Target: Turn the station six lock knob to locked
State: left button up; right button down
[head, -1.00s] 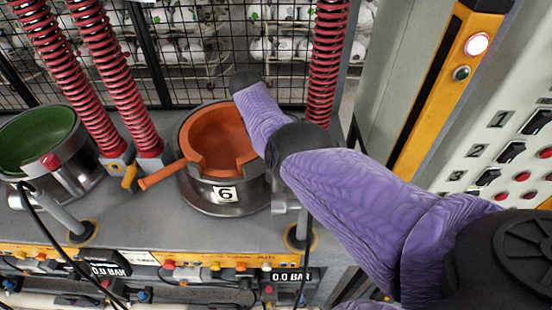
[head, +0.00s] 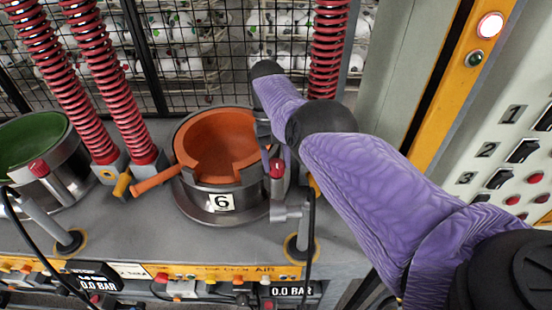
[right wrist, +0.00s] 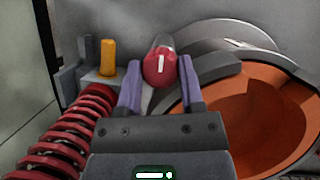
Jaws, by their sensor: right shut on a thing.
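The station six press (head: 221,203) is a metal cup with an orange liner and a "6" label, in the middle of the head view. Its red lock knob (head: 277,168) stands on the cup's right side. My purple right arm reaches over from the right, and my right gripper (head: 271,156) is at the knob. In the right wrist view, my right gripper (right wrist: 160,80) has a purple finger on each side of the red knob (right wrist: 160,67) and is shut on it. A white line on the knob's face points roughly up and down there. My left gripper is not in view.
An orange handle (head: 156,179) sticks out left of the cup. A green-lined press (head: 32,143) stands at the left. Red springs (head: 127,113) rise behind. A black hose (head: 312,205) hangs by the knob. A switch panel (head: 506,140) is at the right.

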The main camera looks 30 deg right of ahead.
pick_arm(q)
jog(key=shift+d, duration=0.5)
pick_arm(e)
jog(key=shift+m, duration=0.4)
jog(key=shift+c, duration=2.4)
grip_release()
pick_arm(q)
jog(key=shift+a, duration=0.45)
